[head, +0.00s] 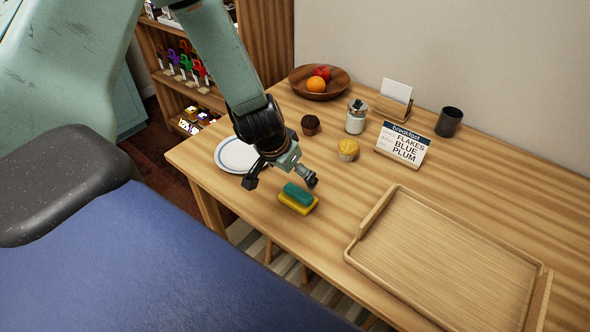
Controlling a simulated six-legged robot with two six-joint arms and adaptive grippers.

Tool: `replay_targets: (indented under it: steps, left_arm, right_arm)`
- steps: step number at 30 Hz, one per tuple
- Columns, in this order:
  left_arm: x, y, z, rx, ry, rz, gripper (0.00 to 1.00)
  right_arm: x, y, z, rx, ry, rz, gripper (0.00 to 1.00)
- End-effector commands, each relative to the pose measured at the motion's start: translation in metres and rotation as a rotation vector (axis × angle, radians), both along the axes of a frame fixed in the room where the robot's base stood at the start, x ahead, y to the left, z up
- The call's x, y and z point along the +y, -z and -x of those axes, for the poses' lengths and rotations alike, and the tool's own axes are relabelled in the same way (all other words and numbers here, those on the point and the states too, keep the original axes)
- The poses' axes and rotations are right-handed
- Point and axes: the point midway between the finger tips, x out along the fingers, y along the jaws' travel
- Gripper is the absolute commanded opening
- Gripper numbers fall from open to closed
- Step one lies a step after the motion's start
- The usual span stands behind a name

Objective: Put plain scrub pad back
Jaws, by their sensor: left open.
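A scrub pad (298,203), yellow below with a green block on top, lies on the wooden table near its front left edge. My left gripper (281,181) is open and empty just above and behind the pad in the head view, its two fingers spread apart. I cannot tell whether a finger touches the pad. My right gripper is not in view.
A white plate (228,155) lies partly behind my left gripper. A dark muffin (310,125), yellow muffin (348,150), glass jar (356,122), breakfast sign (402,150) and fruit bowl (340,86) stand farther back. An empty wooden tray (366,219) is at right. Shelves (157,45) stand behind left.

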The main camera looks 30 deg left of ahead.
Motion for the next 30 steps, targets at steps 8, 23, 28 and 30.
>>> replay_targets:
  steps: [8, 23, 28, 30]
  left_arm:
    - [0.0004, -0.0115, 0.0047, 0.0, -0.001, -0.001, 1.0]
    - [0.0004, -0.0109, 0.0046, 0.0, 0.0, -0.001, 1.0]
    - [0.0004, -0.0109, 0.0046, 0.0, 0.0, -0.001, 1.0]
    - [0.0004, -0.0109, 0.0046, 0.0, 0.0, -0.001, 1.0]
  right_arm:
    - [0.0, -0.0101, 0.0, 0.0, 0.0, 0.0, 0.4]
    - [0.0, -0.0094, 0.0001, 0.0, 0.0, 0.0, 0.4]
    - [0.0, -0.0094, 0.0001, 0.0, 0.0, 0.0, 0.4]
    - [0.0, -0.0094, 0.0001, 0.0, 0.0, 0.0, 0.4]
